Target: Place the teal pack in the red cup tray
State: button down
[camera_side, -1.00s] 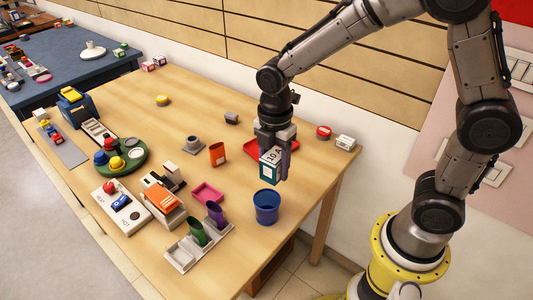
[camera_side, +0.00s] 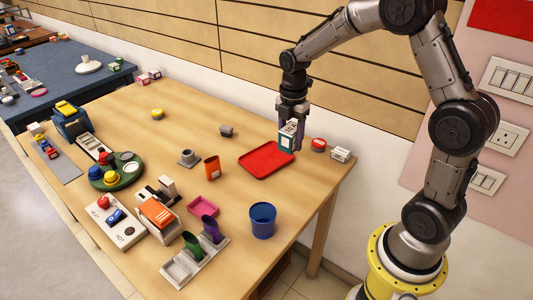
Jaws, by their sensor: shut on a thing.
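The teal pack (camera_side: 287,140), with a white top and a dark marking, is upright between the fingers of my gripper (camera_side: 291,125). My gripper points down and is shut on the pack. The flat red tray (camera_side: 262,163) lies on the wooden table, empty, with a low rim. The pack appears at the tray's back right corner in the picture; I cannot tell how high it is above the tray or table.
A red round tin (camera_side: 318,144) and a white box (camera_side: 340,154) stand right of the pack. A grey tray (camera_side: 183,269) holds green and purple cups.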

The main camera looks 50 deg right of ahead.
jog(key=w+d+f, duration=0.1)
jog(key=w+f, duration=0.2)
jog(key=w, duration=0.3)
send_over(266, 160)
jog(key=f, duration=0.2)
jog(key=s+f, duration=0.1)
jog(key=f, duration=0.1)
jog(key=shift+f, duration=0.2)
jog(key=shift+w+d+f, duration=0.15)
jog(key=shift+w+f, duration=0.4)
jog(key=shift+f, duration=1.45)
jog(key=shift+f, duration=0.15)
jog(key=shift+c, duration=1.3)
grip_release()
